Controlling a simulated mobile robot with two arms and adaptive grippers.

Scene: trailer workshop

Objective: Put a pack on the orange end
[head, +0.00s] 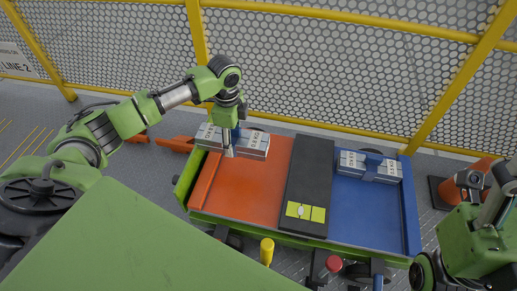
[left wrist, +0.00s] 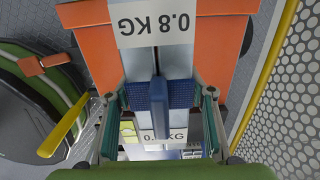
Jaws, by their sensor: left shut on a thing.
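A trailer bed has an orange end (head: 245,190) on the left and a blue end (head: 365,215) on the right. One pale grey pack with a blue grip (head: 255,147) is at the back of the orange end. My left gripper (head: 230,152) is shut on this pack from above. In the left wrist view the pack (left wrist: 158,32) shows a "0.8 KG" label, with the fingers either side of its blue grip and orange surface beyond. I cannot tell whether it touches the bed. Another pack (head: 352,162) sits on the blue end.
A black divider (head: 308,175) with yellow labels crosses the bed between the ends. A yellow mesh fence (head: 330,70) runs behind the trailer. A traffic cone (head: 450,190) stands at the right. The front of the orange end is clear.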

